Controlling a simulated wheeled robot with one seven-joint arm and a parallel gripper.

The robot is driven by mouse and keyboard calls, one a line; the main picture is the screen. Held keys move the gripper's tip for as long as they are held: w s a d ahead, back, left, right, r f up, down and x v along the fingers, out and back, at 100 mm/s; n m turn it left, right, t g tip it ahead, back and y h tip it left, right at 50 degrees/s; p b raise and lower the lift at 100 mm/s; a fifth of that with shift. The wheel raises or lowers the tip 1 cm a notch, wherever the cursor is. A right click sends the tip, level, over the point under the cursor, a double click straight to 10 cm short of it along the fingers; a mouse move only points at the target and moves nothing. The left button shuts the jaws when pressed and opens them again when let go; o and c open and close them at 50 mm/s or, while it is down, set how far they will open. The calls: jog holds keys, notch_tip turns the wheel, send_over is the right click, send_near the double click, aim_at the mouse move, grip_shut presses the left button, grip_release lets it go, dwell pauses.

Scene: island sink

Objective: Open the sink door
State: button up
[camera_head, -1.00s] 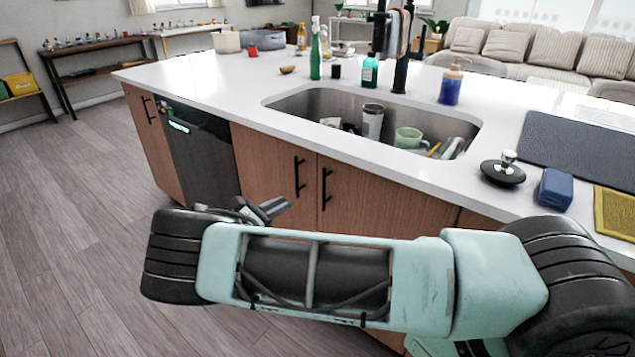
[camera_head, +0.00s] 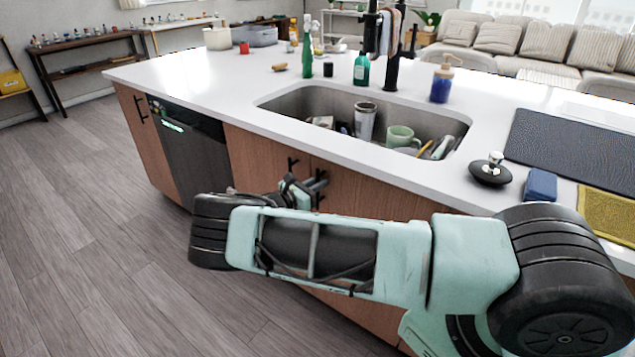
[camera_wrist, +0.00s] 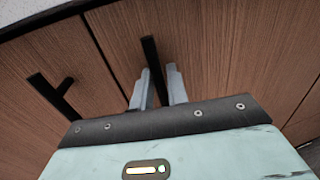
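The sink cabinet has two brown wood doors under the sink (camera_head: 300,101), the left door (camera_head: 252,158) and the right door (camera_head: 370,192). Each has a black bar handle beside the middle seam. In the wrist view the left door's handle (camera_wrist: 52,95) is at the left, and the right door's handle (camera_wrist: 151,60) is at the centre. My gripper (camera_head: 318,186) is at the doors; its two grey fingers (camera_wrist: 158,78) stand apart, one on each side of the right door's handle. A firm grip does not show. Both doors look shut. My arm hides their lower parts.
The white countertop (camera_head: 200,80) overhangs just above my gripper. A dark dishwasher (camera_head: 187,145) is left of the doors. A mug (camera_head: 400,137) and a tumbler (camera_head: 365,120) are in the sink. The wood floor (camera_head: 90,220) at left is clear.

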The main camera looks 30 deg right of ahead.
grip_shut()
